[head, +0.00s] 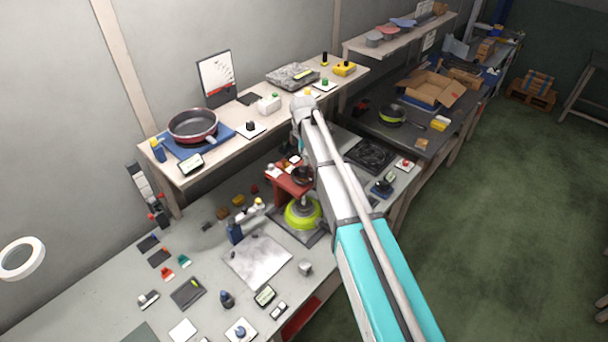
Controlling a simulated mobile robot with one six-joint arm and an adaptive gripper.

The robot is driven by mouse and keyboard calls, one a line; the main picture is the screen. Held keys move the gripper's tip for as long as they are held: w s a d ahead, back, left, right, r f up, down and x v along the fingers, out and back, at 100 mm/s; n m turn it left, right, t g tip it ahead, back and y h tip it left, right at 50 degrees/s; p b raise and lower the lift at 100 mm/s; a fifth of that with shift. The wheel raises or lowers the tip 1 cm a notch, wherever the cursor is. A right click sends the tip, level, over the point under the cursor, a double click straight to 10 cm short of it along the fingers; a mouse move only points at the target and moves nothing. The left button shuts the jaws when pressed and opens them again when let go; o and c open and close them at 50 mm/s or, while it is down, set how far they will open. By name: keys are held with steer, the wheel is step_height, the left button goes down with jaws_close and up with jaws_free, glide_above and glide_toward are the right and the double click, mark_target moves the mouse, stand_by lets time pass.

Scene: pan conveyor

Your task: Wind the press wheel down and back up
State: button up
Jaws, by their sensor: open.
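The press is a red frame (285,184) standing on the workbench in the middle of the head view. A dark rounded part (302,175), which looks like its wheel, sits at its top right, partly covered by my arm. A lime-green round pan-like piece (303,214) lies at the base of the press. My arm reaches up from the lower right and passes close along the right side of the press in the picture. My gripper cannot be made out; the arm's far end is hidden or too small to tell.
A raised shelf (160,176) behind the press carries a dark red-rimmed pan (193,125), a sign and small boxes. The bench (110,290) holds a pale plate (258,262) and several small parts. An open cardboard box (432,86) stands farther right. Green floor is clear on the right.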

mark_target(304, 169)
steer(key=shift+f+b, duration=3.05)
steer(key=shift+f, duration=0.3)
steer(key=shift+s, duration=0.1)
jaws_close()
steer(key=shift+m, duration=0.3)
